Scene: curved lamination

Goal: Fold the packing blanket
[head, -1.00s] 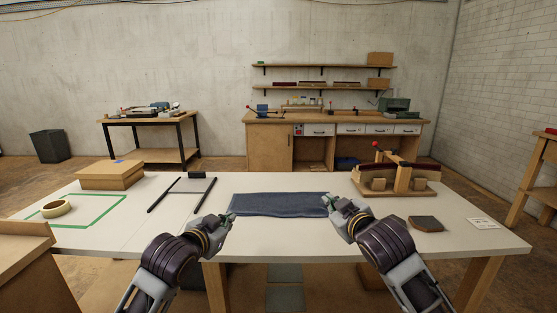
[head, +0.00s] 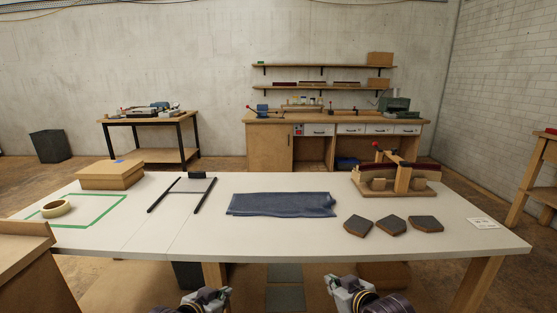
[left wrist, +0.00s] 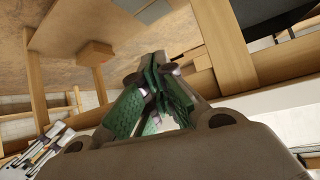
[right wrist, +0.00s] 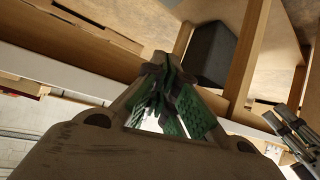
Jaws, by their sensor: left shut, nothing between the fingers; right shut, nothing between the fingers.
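The packing blanket (head: 281,204) is a dark blue cloth lying as a long narrow strip on the white table, in the middle of the head view. Its right end looks slightly rumpled. My left gripper (head: 212,293) is below the table's front edge, away from the blanket. Its green-padded fingers are together and empty in the left wrist view (left wrist: 158,95). My right gripper (head: 339,284) is also in front of the table edge, apart from the blanket. Its fingers are together and empty in the right wrist view (right wrist: 165,95). Neither wrist view shows the blanket.
Three dark-topped wedge blocks (head: 391,225) lie right of the blanket. A wooden clamp fixture (head: 395,187) stands behind them. A frame with black bars (head: 182,194), a tape roll (head: 56,208) and a cardboard box (head: 111,175) are at left. The table (head: 280,240) is clear in front of the blanket.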

